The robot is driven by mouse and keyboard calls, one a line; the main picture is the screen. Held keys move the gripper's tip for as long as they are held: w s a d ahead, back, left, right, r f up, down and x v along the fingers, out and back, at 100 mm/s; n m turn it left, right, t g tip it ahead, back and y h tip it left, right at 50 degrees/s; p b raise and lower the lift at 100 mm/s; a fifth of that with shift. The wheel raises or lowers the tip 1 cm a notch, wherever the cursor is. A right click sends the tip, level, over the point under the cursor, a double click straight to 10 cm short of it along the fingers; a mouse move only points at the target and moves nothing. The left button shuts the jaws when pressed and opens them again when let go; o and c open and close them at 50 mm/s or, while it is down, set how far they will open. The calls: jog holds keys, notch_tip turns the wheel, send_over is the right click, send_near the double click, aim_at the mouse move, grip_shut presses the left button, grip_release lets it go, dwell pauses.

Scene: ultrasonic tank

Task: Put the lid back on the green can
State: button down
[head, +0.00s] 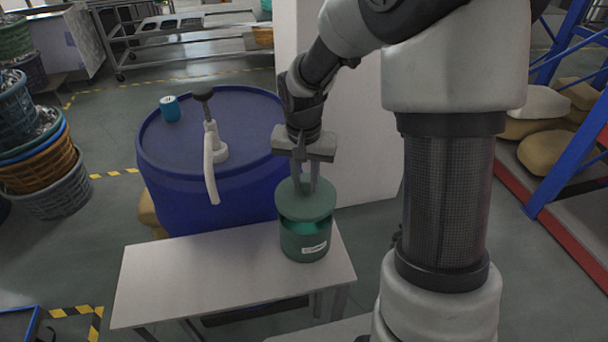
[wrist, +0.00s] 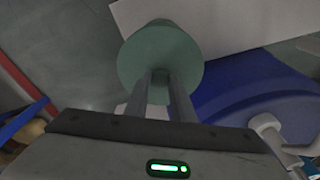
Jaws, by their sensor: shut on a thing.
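The green can (head: 305,240) stands upright on the small white table, with a white label on its front. My gripper (head: 305,187) is above the can, shut on the green lid (head: 305,205). The lid is level and held over the can's mouth. A gap between lid and can shows the can's lighter green inside. In the wrist view the lid (wrist: 160,62) is between the fingertips (wrist: 160,88) and hides most of the can (wrist: 159,26), whose edge shows beyond it.
The white table (head: 200,275) has free room left of the can. A blue drum (head: 230,130) with a hand pump (head: 211,150) and a small blue can (head: 170,108) on top stands behind it. A white panel (head: 365,150) stands behind my arm.

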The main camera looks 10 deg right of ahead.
jog(key=shift+f+b, duration=2.05)
jog(key=shift+f, duration=0.9)
jog(key=shift+f+b, duration=0.15)
jog(key=shift+b, duration=0.3)
jog(key=c, duration=0.9)
grip_release()
jog(key=shift+c, duration=0.2)
jog(key=shift+r+p, duration=2.45)
jog(key=shift+r, duration=1.1)
